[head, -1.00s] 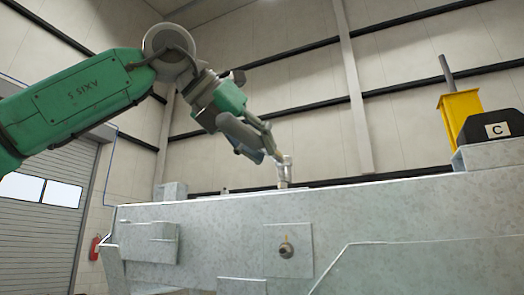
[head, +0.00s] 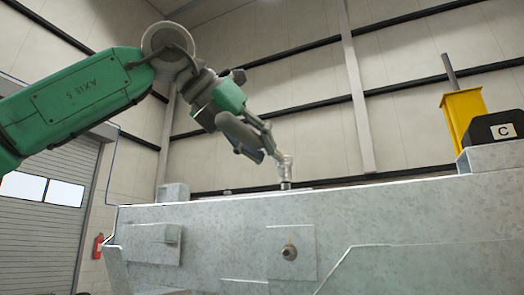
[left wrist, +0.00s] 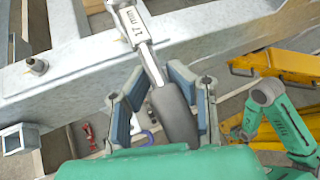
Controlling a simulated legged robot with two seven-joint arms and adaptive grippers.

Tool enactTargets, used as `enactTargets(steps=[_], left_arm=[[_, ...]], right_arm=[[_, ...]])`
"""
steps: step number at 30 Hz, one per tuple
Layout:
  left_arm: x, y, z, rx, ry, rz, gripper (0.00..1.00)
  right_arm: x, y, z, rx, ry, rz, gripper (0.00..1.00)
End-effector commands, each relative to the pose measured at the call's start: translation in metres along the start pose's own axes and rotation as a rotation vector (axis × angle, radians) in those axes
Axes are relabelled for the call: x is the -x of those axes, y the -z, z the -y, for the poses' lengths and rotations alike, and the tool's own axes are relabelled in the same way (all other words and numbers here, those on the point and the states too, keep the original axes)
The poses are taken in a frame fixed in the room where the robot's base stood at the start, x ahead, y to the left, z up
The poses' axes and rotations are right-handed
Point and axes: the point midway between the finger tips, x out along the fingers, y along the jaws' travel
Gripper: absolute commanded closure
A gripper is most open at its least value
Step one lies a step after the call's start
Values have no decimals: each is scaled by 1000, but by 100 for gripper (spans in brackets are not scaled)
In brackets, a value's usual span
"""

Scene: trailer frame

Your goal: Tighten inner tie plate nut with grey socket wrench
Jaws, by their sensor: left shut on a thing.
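My left gripper (head: 255,135) is shut on the dark handle of the grey socket wrench (head: 283,167), above the top edge of the grey metal frame (head: 215,215). In the left wrist view, the fingers (left wrist: 162,108) close on both sides of the handle, and the wrench's silver shaft and lettered head (left wrist: 132,22) reach over the frame (left wrist: 85,70). The head's lower end is at the frame's top edge in the head view. Whether it sits on a nut is hidden. One bolt with a nut (left wrist: 37,66) stands on the frame to the left, apart from the wrench. My right gripper is out of view.
A round fitting (head: 289,252) sits on the frame's side plate. A yellow block (head: 462,112) and a black box marked C (head: 492,130) stand at the right end. Yellow parts (left wrist: 290,65) and a green arm (left wrist: 270,110) show right in the left wrist view.

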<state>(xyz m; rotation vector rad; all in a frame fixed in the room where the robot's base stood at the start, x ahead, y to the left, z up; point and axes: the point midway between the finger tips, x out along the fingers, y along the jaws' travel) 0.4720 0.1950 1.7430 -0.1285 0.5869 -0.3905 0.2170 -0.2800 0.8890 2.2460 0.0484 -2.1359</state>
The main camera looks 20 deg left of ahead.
Motion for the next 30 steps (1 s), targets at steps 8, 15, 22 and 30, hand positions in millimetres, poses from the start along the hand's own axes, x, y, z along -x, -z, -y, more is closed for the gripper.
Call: enactTargets(steps=[8,15,22,30], left_arm=[[-2,4,-1,0,1,3,100],[-6,10,-3,0,1,3,100],[-8,14,-4,0,1,3,100],[-8,14,-4,0,1,3,100]], right_arm=[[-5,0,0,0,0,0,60],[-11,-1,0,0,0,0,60],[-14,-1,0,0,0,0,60],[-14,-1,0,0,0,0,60]])
